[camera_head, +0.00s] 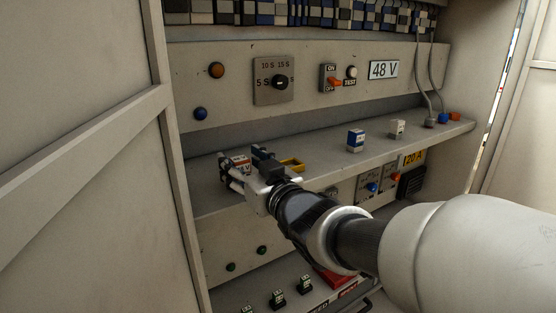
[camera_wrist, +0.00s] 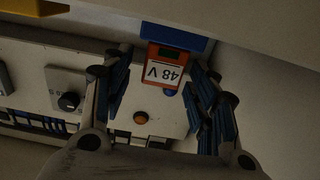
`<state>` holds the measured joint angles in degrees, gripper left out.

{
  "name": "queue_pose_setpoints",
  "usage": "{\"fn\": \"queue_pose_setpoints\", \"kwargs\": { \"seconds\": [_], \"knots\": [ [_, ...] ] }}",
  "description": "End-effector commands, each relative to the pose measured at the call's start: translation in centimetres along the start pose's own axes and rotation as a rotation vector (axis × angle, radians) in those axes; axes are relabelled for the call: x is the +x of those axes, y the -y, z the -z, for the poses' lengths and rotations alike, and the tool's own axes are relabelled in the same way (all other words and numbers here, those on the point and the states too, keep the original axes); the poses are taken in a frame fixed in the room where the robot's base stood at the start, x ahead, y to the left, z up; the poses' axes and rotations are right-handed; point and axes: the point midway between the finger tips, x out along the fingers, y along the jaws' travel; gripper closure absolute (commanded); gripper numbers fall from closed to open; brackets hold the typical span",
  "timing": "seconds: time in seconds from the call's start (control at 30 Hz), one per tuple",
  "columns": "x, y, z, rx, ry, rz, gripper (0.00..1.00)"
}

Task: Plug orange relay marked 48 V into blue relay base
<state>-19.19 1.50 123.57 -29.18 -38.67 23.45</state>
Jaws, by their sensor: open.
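The orange relay (camera_wrist: 165,59), with a white label reading 48 V upside down, stands between my fingers in the wrist view. A blue block, which looks like the blue relay base (camera_wrist: 177,38), is directly against its end; I cannot tell how deeply the relay is seated. In the head view the relay (camera_head: 241,164) shows partly between my fingers at the left of the shelf, and the base is hidden there. My gripper (camera_wrist: 161,80) is open, with a finger on each side of the relay. My gripper (camera_head: 242,163) reaches over the shelf in the head view.
A yellow base (camera_head: 292,164) is just right of my gripper on the shelf (camera_head: 320,160). A blue-and-white relay (camera_head: 356,141) and a pale relay (camera_head: 397,129) stand farther right. The panel behind carries a knob (camera_head: 280,82), a switch (camera_head: 333,83) and a 48 V sign (camera_head: 384,70).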

Motion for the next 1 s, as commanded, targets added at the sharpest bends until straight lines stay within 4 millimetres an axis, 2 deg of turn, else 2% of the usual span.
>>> {"fn": "queue_pose_setpoints", "kwargs": {
  "seconds": [0.3,0.5,0.67,1.0],
  "knots": [
    [-6.8,-0.1,0.1,-0.001,-0.003,-0.003,0.46],
    [-9.7,-0.1,0.0,-0.001,-0.002,-0.002,0.46],
    [-10.5,0.0,0.0,-0.001,0.0,0.0,0.46],
    [-10.6,-0.1,-0.1,-0.001,0.003,-0.007,0.46]
  ]
}}
